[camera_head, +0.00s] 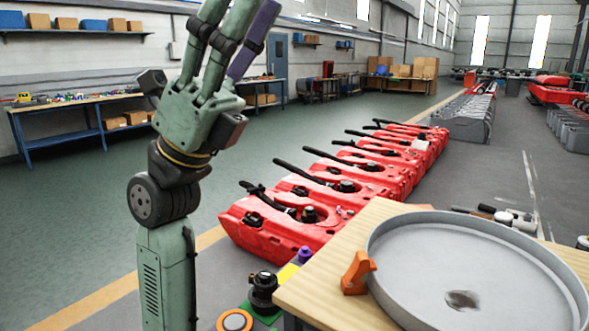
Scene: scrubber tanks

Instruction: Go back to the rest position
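My gripper (222,35) is raised at the upper left, pointing up, with its green fingers running out of the top of the view. Its fingertips are cut off, so I cannot tell whether it is open or shut. A long purple bar (254,40) lies along its right side; I cannot tell whether it is a held object or part of the finger. The gripper is well above the floor and left of the wooden table (345,240).
A grey round tray (375,245) and an orange bracket (357,272) are on the table. A row of red tanks (265,238) stands behind it. A blue workbench (60,105) is along the left wall. The green floor (70,220) at left is clear.

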